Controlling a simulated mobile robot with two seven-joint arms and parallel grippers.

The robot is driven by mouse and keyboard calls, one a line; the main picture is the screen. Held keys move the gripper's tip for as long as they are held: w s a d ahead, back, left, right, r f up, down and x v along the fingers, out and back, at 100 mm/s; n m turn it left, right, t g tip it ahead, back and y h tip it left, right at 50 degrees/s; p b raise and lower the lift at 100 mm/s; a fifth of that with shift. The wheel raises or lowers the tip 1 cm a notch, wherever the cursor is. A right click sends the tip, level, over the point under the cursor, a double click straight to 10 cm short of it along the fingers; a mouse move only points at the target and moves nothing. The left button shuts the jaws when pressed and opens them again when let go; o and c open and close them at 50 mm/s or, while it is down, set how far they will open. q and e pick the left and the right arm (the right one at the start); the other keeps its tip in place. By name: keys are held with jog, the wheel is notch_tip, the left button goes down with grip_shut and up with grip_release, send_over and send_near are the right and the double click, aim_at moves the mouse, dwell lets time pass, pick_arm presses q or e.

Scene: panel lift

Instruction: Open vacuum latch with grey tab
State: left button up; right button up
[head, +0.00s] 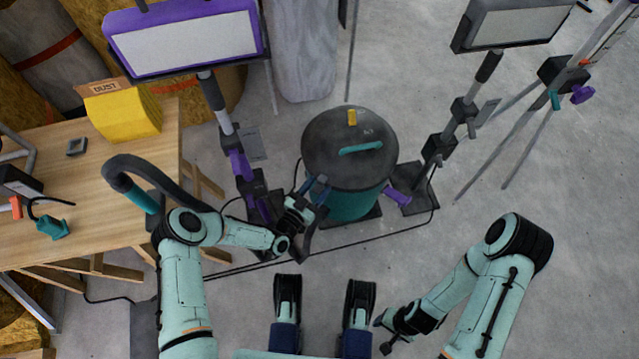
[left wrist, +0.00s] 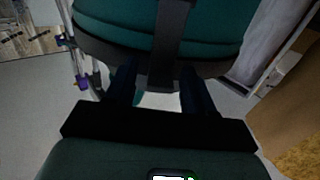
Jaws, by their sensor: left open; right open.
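The vacuum (head: 345,200) is a teal drum with a dark round lid (head: 325,145), standing on the floor. A teal handle (head: 360,148) and a small yellow part (head: 352,117) are on the lid. My left gripper (head: 318,190) is open at the drum's left front side. In the left wrist view the teal drum (left wrist: 115,25) fills the top. A dark grey upright strip (left wrist: 172,45) on it reaches down between the open fingers (left wrist: 160,90); I cannot tell whether this is the latch tab or whether the fingers touch it. My right gripper (head: 388,335) is open, low and away from the vacuum.
Two lamp stands, one with a purple lamp (head: 185,40) and one with a grey lamp (head: 512,25), flank the vacuum. A workbench (head: 95,185) with a yellow box (head: 122,112) is at left. A black cable (head: 370,230) crosses the floor.

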pick_arm(q)
jog(key=shift+s, duration=0.1)
grip_shut()
jog(key=shift+s+a+f+t+h, duration=0.3)
jog(key=shift+s+t+h, duration=0.15)
jog(key=shift+t, duration=0.35)
jog(key=shift+s+a+f+t+h, duration=0.25)
jog(key=shift+s+t+h, duration=0.2)
jog(key=shift+t, duration=0.35)
jog(key=shift+s+a+f+t+h, duration=0.2)
jog(key=shift+s+f+t+h, duration=0.2)
jog(key=shift+t, duration=0.3)
jog(key=shift+s+a+f+t+h, duration=0.15)
jog(key=shift+s+f+t+h, duration=0.2)
jog(key=shift+t, duration=0.35)
jog(key=shift+w, duration=0.1)
